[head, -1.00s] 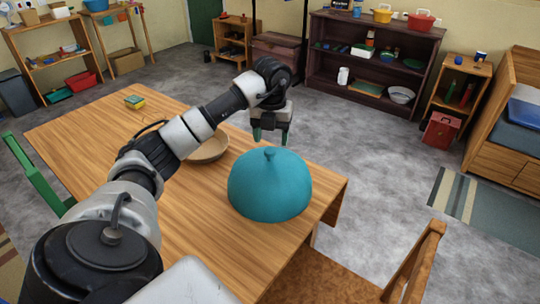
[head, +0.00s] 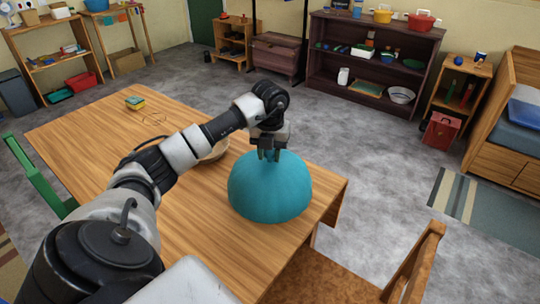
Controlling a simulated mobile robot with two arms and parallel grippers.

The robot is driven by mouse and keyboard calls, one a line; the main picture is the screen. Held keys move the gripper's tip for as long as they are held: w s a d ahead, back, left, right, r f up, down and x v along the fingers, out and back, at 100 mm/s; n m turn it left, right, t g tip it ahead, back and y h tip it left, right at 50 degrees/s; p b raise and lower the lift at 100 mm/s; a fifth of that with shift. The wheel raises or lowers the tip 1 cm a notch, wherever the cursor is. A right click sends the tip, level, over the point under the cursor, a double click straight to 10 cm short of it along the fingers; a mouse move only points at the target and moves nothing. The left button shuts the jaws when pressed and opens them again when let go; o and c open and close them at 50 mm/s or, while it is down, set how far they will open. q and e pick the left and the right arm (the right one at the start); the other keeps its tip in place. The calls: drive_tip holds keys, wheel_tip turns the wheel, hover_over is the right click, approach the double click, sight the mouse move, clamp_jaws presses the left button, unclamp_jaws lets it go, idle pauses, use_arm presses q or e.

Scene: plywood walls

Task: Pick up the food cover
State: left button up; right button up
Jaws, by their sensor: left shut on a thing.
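The food cover (head: 269,192) is a teal dome standing on the right end of the wooden table (head: 185,230) in the head view. My left gripper (head: 269,158) is at the top of the dome, shut on its small knob. The fingers hide the knob. The cover still appears to rest on the table top; what is under it is hidden. My right gripper is not in view.
A light bowl (head: 216,150) is behind my left arm, partly hidden. A wooden chair (head: 415,265) stands at the near right, and a green chair (head: 35,175) at the left.

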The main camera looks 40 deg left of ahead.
use_arm(q)
clamp_jaws()
drive_tip(key=shift+r, duration=0.1)
